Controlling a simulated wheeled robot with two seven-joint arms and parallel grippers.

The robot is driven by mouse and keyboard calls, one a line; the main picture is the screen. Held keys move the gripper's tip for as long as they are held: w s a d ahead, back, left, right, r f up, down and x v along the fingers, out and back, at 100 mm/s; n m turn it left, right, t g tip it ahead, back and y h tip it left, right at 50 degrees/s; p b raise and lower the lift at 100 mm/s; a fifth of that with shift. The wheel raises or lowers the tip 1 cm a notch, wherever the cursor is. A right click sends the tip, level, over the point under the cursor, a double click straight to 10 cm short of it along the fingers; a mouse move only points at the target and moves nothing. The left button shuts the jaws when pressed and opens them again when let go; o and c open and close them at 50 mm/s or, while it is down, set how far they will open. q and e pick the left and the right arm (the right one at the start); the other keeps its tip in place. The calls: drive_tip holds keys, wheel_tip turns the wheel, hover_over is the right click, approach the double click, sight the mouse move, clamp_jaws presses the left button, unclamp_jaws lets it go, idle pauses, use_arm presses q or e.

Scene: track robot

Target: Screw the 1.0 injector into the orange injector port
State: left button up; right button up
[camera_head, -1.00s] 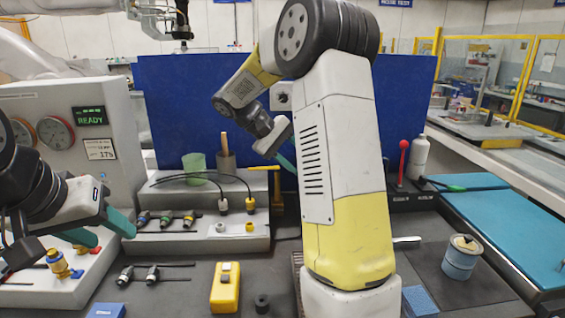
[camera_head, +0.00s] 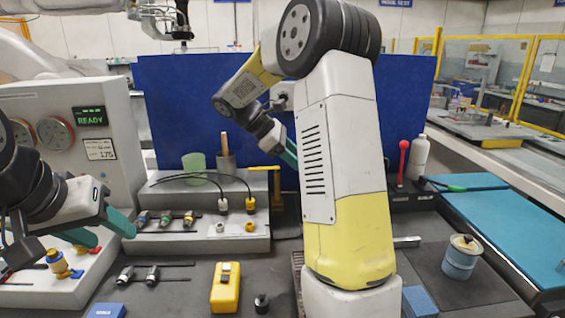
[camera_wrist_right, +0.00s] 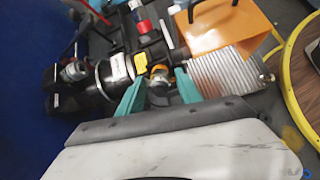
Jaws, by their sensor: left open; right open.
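My left gripper (camera_head: 101,230) is open, with teal fingers apart above the left side of the bench. My right gripper (camera_wrist_right: 160,92) is open; in the head view my own arm partly hides it in front of the blue panel. In the right wrist view, a dark assembly (camera_wrist_right: 112,70) with a yellow label lies beyond its fingers, and a small orange-gold round fitting (camera_wrist_right: 160,72) shows between them. I cannot tell whether this is the orange port. Injector-like parts with blue (camera_head: 143,218), green (camera_head: 166,219) and yellow (camera_head: 188,219) bands lie on the grey step. No 1.0 marking is readable.
A yellow device (camera_head: 225,288) and a small black cylinder (camera_head: 262,303) stand on the front bench. A blue can (camera_head: 461,258) stands at right. An orange plate (camera_wrist_right: 228,25) is beside the assembly in the wrist view.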

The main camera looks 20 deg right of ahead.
drive_tip(key=shift+n, duration=1)
drive_tip(key=n, duration=1.2)
drive_tip(key=shift+c, duration=0.2)
clamp_jaws()
